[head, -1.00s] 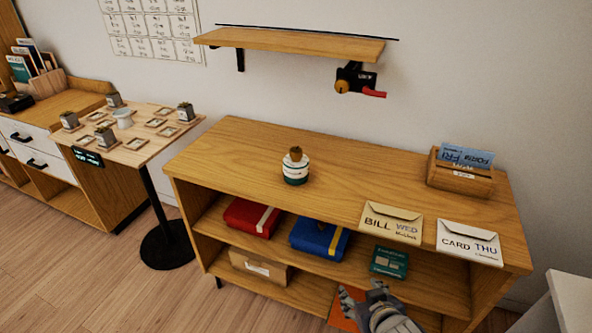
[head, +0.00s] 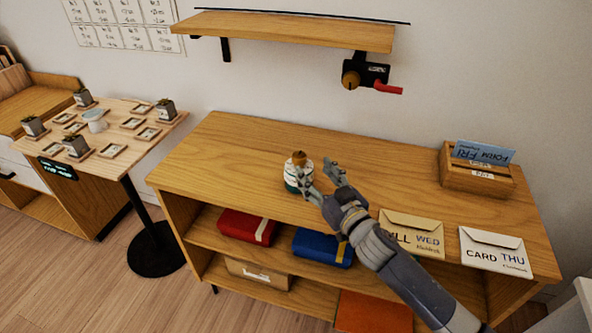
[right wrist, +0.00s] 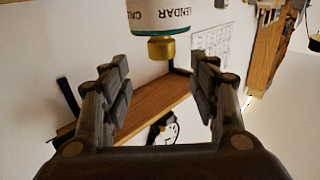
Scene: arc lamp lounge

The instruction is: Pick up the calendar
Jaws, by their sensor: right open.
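The calendar (head: 293,179) is a small white and dark green cylinder with a gold-brown knob, standing on the wooden cabinet top (head: 240,145). My right gripper (head: 322,182) is open and empty just to the right of it, with its fingers pointing toward it. One finger overlaps the calendar's lower right side in the head view; I cannot tell whether they touch. In the right wrist view the calendar (right wrist: 160,15) shows at the top, between and beyond the spread fingers, its label partly cut off. My left gripper is not in view.
A wooden letter box (head: 470,182) stands at the back right. A wall shelf (head: 290,32) hangs above. Red (head: 240,228) and blue (head: 315,247) boxes lie below. A plant table (head: 110,157) stands left.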

